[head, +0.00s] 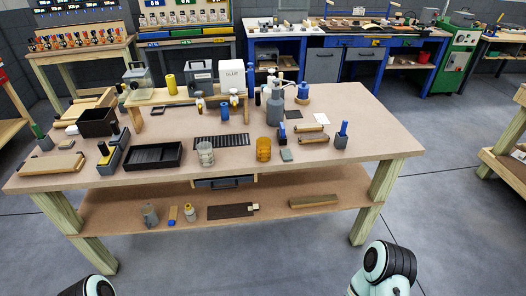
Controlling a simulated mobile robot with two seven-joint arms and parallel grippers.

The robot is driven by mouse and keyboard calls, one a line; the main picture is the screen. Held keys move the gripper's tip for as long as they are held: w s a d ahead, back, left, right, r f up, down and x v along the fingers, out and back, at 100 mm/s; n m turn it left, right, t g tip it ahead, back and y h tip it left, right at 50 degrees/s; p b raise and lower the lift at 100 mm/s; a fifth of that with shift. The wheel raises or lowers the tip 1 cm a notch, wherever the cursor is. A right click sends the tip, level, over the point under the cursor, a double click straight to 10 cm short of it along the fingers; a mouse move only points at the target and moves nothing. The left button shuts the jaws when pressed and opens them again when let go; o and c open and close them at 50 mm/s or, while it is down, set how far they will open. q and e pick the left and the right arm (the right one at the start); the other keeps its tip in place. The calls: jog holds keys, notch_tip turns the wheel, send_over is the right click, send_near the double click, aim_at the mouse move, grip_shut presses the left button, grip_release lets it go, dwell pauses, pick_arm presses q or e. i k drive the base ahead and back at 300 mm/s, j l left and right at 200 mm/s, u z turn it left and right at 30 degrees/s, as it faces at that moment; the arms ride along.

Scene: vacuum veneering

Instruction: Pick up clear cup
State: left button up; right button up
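The clear cup (205,154) stands upright near the front edge of the wooden workbench (330,171). It looks greyish and see-through. An orange see-through cup (264,149) stands to its right, apart from it. Only rounded parts of my two arms show at the bottom edge of the head view, one at the left and one at the right, both well short of the bench. Neither gripper's fingers are in the picture.
A black tray (153,157) lies left of the clear cup. A dark slotted mat (221,141) lies behind it. A grey bottle (274,112) stands behind the orange cup. Bare bench lies directly in front of the cups. A lower shelf (120,212) holds several small items.

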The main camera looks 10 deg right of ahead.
aim_at(205, 149)
jog(key=i+j, duration=0.2)
jog(key=j, duration=0.15)
jog(key=i+j, duration=0.2)
jog(key=j, duration=0.2)
jog(key=i+j+z, duration=0.1)
jog(key=j, duration=0.25)
jog(key=i, duration=0.1)
